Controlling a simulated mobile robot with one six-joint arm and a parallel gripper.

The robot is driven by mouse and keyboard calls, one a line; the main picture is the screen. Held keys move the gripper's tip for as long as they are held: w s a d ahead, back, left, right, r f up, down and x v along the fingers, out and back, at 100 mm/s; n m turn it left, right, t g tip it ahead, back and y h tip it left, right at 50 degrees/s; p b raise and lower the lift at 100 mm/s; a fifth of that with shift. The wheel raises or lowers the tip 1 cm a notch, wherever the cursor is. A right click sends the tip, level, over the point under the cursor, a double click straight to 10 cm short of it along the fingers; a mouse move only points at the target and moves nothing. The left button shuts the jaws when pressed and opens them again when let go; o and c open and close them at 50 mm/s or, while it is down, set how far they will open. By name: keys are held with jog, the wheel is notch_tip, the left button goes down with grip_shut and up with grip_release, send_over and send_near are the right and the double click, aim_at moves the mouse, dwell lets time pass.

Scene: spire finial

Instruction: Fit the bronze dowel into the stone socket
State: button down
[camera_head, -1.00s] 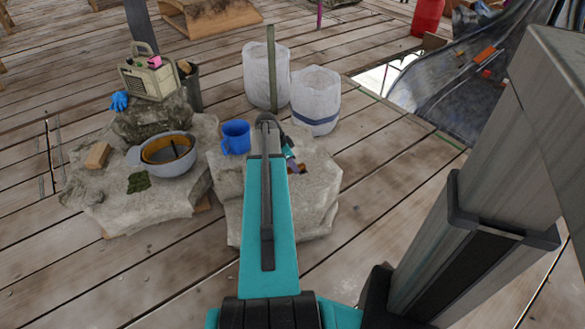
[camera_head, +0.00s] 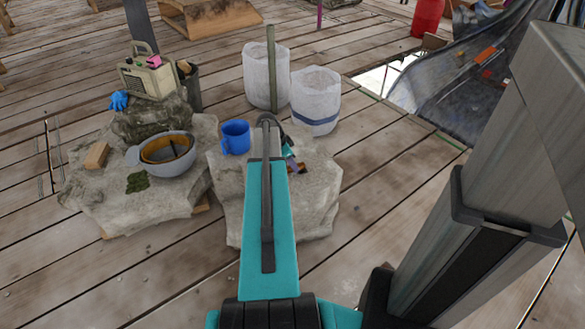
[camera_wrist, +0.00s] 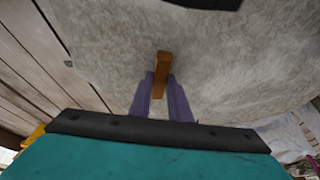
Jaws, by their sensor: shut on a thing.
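My gripper (camera_wrist: 162,98) is shut on the bronze dowel (camera_wrist: 162,66), a short orange-brown bar between two purple fingers in the wrist view. The dowel's free end points up in that picture, over the pale grey stone (camera_wrist: 235,75). I cannot tell whether the dowel touches the stone. In the head view, my arm covers part of the stone block (camera_head: 318,205), and only a little of my gripper (camera_head: 292,164) shows beside it. No socket opening can be made out clearly. A dark shape (camera_wrist: 200,3) is cut off by the wrist view's top edge.
A blue mug (camera_head: 236,138) stands at the stone's back left. Two white sacks (camera_head: 316,100) stand behind it. Plank floor is clear in front.

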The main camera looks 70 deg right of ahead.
jog(key=shift+f, duration=0.5)
jog(key=shift+f, duration=0.3)
jog(key=c, duration=1.6)
grip_release()
jog(key=shift+c, duration=0.2)
jog(key=shift+r+b, duration=0.1)
jog(key=shift+b, duration=0.25)
jog(key=p+v, duration=0.4)
jog(key=v, duration=0.9)
jog(key=shift+w+r, duration=0.2)
jog(key=shift+r, duration=0.15)
jog(key=shift+a, duration=0.15)
